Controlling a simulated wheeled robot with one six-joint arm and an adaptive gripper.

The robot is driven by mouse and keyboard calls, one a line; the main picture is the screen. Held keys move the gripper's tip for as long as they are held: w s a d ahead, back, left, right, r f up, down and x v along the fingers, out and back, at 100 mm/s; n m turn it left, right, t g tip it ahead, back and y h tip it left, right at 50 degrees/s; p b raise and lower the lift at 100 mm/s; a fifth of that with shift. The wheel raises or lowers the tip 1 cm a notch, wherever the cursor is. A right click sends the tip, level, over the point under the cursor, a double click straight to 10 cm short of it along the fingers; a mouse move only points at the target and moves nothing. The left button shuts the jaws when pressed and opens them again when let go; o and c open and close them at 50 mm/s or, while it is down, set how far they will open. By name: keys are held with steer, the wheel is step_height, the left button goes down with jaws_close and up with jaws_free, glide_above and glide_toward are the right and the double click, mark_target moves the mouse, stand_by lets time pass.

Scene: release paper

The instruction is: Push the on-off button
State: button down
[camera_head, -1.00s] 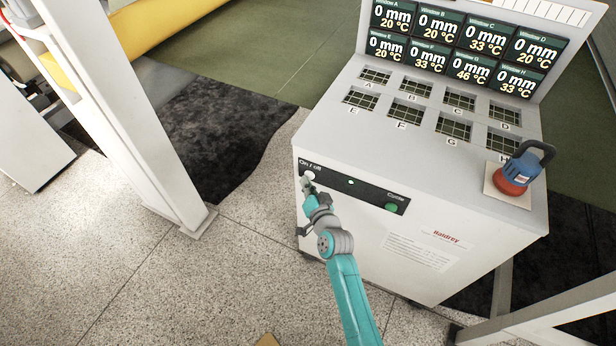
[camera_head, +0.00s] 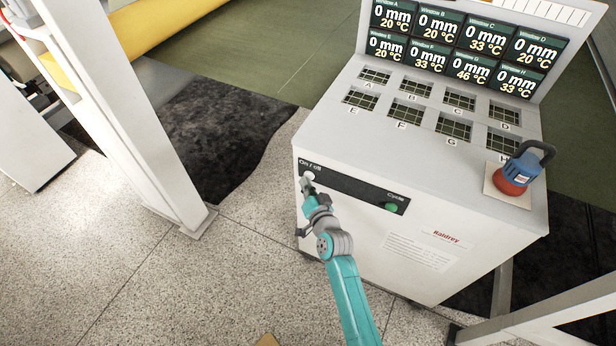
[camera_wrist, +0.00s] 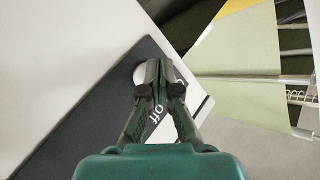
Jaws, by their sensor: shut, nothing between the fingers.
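The on-off button (camera_head: 309,175) is a round white knob at the left end of the black panel (camera_head: 345,187) on the cabinet's front, under the "On / off" label. In the wrist view the button (camera_wrist: 140,74) shows as a white disc partly hidden behind my fingers. My gripper (camera_head: 309,186) is shut and empty, with its fingertips at the button. In the wrist view the closed fingertips (camera_wrist: 159,76) overlap the button's right side and seem to touch it. The middle of the black panel shows no lit lamp.
A green Cycle button (camera_head: 391,207) sits at the panel's right end. The white cabinet (camera_head: 450,170) carries display screens (camera_head: 460,45) and lettered windows. A blue and red device (camera_head: 518,172) stands on its top right. A white post (camera_head: 130,110) rises to the left.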

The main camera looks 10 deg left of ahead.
steer(key=s+a, duration=0.2)
steer(key=s, duration=0.3)
steer(key=shift+s, duration=0.35)
stand_by(0.5)
steer(key=s+d+f+n+h, duration=0.1)
steer(key=s+d+f+h, duration=0.1)
steer(key=s+d, duration=0.85)
steer(key=s+d+f+h, duration=0.1)
steer(key=s+d+f, duration=0.1)
steer(key=s+d, duration=0.85)
steer(key=s+d+r+h, duration=0.1)
steer(key=s+d+r, duration=0.1)
steer(key=s+r, duration=0.3)
steer(key=s+d+r+n+h, duration=0.1)
steer(key=s+r, duration=0.4)
steer(key=s, duration=0.7)
steer(key=s+d+r+h, duration=0.2)
steer(key=s+d+r, duration=0.1)
steer(key=s+r, duration=0.3)
steer(key=s, duration=0.2)
steer(key=shift+s, duration=0.4)
steer(key=shift+r, duration=0.1)
